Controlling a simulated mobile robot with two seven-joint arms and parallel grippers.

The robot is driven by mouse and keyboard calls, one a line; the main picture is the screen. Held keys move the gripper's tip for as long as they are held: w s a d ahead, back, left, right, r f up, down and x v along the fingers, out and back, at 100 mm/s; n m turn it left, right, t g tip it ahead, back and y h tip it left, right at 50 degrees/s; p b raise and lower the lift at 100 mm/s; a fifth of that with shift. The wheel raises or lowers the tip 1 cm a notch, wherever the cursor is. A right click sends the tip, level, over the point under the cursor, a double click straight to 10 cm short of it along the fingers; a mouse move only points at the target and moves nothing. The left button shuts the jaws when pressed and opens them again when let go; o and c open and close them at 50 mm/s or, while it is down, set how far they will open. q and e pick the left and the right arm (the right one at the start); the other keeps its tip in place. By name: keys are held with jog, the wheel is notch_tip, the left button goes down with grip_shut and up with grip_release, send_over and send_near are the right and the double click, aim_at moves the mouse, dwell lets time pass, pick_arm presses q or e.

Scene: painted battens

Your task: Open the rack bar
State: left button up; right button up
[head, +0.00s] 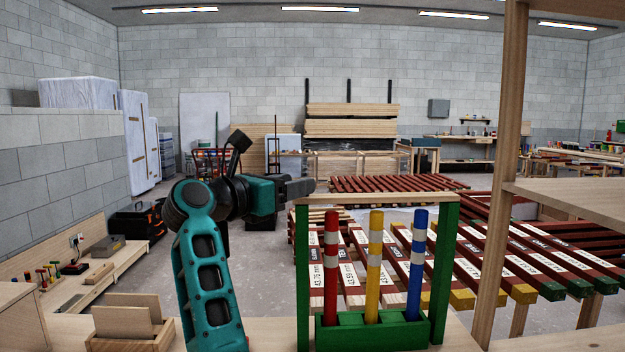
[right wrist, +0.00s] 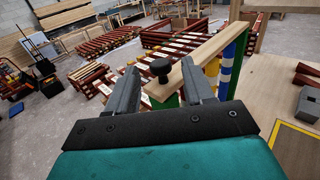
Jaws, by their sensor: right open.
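The rack is a green frame (head: 441,275) with a pale wooden bar (head: 375,199) lying across the top of its two posts. A red batten (head: 331,270), a yellow batten (head: 374,268) and a blue batten (head: 417,265), all with white bands, stand upright in its green base below the bar. In the right wrist view, the bar (right wrist: 205,55) has a black knob (right wrist: 160,67) at its near end. My right gripper (head: 300,188) is at the bar's left end. Its open fingers (right wrist: 159,72) lie either side of the knob, with no visible grip. My left gripper is not in view.
A wooden post (head: 497,200) and shelf (head: 570,188) stand right of the rack. A small wooden holder (head: 130,325) is on the bench at left. Slatted red-brown racks (head: 520,265) fill the floor behind. The bench's left part has low trays and tools.

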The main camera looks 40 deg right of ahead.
jog(key=d, duration=0.6)
jog(key=shift+w, duration=0.25)
jog(key=shift+c, duration=0.3)
grip_shut()
